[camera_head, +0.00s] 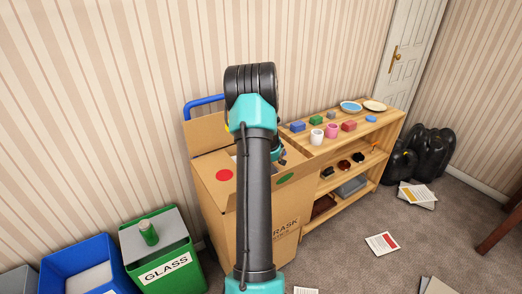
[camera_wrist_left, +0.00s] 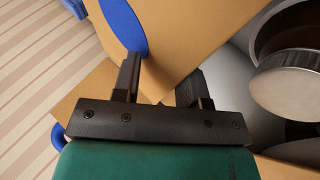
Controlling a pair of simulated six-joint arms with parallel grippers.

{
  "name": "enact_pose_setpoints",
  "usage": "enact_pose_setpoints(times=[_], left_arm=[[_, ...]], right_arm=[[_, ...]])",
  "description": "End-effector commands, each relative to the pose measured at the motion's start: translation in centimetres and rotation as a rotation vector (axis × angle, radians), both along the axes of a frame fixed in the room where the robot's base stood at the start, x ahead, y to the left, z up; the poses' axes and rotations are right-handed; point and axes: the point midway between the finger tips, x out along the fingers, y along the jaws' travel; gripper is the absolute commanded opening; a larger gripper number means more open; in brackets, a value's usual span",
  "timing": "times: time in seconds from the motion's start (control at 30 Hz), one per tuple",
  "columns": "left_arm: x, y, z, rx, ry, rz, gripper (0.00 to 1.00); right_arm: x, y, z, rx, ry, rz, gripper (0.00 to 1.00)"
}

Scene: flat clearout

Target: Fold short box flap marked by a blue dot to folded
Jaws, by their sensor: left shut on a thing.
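The brown cardboard box (camera_head: 213,208) stands against the wall in the head view. A red dot (camera_head: 224,175) marks one of its flaps and a green dot (camera_head: 285,178) another. The blue dot (camera_wrist_left: 124,24) shows on a cardboard flap (camera_wrist_left: 190,30) in the left wrist view; my arm hides it in the head view. My left gripper (camera_wrist_left: 160,70) is shut on this flap, with its edge between the fingers beside the dot. A metal pot (camera_wrist_left: 285,85) shows inside the box. My right gripper is not in view.
A wooden shelf (camera_head: 350,160) with cups, blocks and plates stands close to the box's right. A green glass bin (camera_head: 185,270) and a blue bin (camera_head: 55,268) stand to the left. A blue handle (camera_head: 203,101) rises behind the box. Papers (camera_head: 382,243) lie on the carpet.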

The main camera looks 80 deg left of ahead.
Motion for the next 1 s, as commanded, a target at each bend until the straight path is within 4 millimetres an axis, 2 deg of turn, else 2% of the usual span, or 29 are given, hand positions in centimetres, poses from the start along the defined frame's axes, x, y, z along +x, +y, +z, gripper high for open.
enact_pose_setpoints(times=[1.0], left_arm=[[-6.6,-8.0,10.9,-0.004,0.005,0.001,0.30]], right_arm=[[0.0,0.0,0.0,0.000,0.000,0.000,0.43]])
